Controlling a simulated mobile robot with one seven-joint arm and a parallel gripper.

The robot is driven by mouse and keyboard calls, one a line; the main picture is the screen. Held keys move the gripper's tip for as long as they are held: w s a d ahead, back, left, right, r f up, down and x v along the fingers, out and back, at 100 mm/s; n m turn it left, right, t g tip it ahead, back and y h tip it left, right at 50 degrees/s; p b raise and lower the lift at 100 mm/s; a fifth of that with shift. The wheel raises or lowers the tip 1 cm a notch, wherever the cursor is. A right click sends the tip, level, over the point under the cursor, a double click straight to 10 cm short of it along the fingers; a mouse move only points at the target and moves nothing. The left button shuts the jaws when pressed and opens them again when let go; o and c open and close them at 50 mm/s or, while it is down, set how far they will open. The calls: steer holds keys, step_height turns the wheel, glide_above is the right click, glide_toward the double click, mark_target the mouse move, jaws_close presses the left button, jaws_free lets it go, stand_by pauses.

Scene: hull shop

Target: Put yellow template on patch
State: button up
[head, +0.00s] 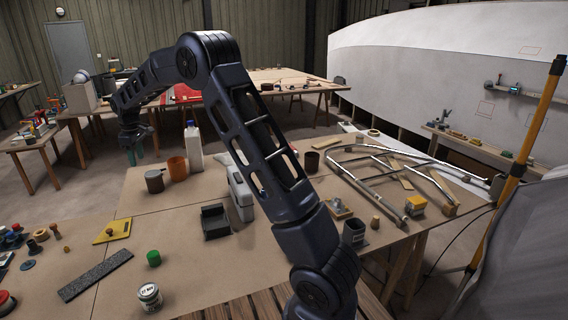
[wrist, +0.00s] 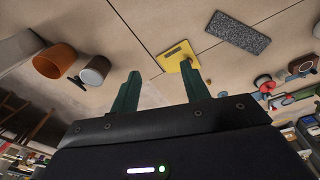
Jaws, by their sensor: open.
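The yellow template (head: 112,231) is a flat yellow plate with a small raised part, lying on the left part of the brown table. It also shows in the wrist view (wrist: 174,58), beyond my fingertips. My gripper (head: 136,155) is open and empty, above the table's far left side, apart from the template. Its two green fingers (wrist: 160,90) stand well apart in the wrist view.
An orange-brown cup (head: 177,168), a brown can (head: 155,182) and a white bottle (head: 193,145) stand near my gripper. A yellow pole (head: 524,150) stands before the hull.

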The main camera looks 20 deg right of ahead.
steer(key=s+d+r+m+t, duration=0.1)
steer(key=s+d+r+m, duration=0.1)
steer(key=s+d+r, duration=0.6)
steer(key=s+d+r+m, duration=0.2)
steer(key=s+d+m, duration=0.15)
steer(key=d, duration=0.75)
steer(key=s+d+r+m+t, duration=0.1)
steer(key=s+d+r+m, duration=0.1)
steer(key=s+d+r, duration=0.6)
steer(key=s+d+f+m+t, duration=0.1)
steer(key=s+d+f+m, duration=0.2)
steer(key=s+d, duration=0.5)
steer(key=s+d+f+m, duration=0.3)
steer(key=s+d+f, duration=0.2)
steer(key=s, duration=1.1)
steer(key=d, duration=0.3)
steer(key=shift+s+d+f+t+h, duration=0.2)
steer(key=shift+s+f+t+h, duration=0.1)
steer(key=shift+s+f+t, duration=0.1)
